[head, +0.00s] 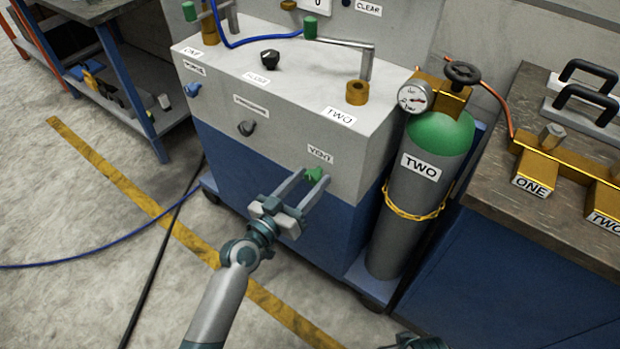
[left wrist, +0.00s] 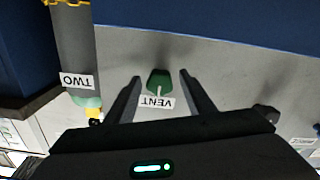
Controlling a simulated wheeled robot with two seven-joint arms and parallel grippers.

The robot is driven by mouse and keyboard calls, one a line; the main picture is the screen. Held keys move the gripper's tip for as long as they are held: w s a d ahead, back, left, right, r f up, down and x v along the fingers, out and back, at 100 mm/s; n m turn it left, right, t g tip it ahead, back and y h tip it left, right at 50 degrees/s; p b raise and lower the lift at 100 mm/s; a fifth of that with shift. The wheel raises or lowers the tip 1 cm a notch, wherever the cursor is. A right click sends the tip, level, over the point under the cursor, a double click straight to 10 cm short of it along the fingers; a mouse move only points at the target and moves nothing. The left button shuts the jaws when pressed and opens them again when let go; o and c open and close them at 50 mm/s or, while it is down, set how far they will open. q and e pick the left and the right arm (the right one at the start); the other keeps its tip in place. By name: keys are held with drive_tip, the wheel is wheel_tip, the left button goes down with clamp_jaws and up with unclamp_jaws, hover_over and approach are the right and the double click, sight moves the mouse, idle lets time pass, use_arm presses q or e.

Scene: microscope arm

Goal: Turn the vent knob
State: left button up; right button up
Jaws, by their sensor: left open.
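The green vent knob (head: 314,174) sits on the front face of the grey and blue cabinet, just below the VENT label (head: 320,154). My left gripper (head: 315,177) is open, with one finger on either side of the knob. In the left wrist view the knob (left wrist: 159,82) lies between the two spread fingertips (left wrist: 160,76), with a gap showing on each side. The VENT label (left wrist: 157,101) appears upside down there. I see no contact between fingers and knob.
A dark knob (head: 246,128) and a blue knob (head: 193,90) are on the same front face. A gas cylinder (head: 405,220) marked TWO stands close on the right, with a gauge and valve. A workbench (head: 530,230) is farther right. Open floor lies to the left.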

use_arm(q)
drive_tip(key=shift+w+d, duration=0.15)
drive_tip(key=shift+w, duration=0.1)
drive_tip(key=shift+c, duration=0.3)
drive_tip(key=c, duration=1)
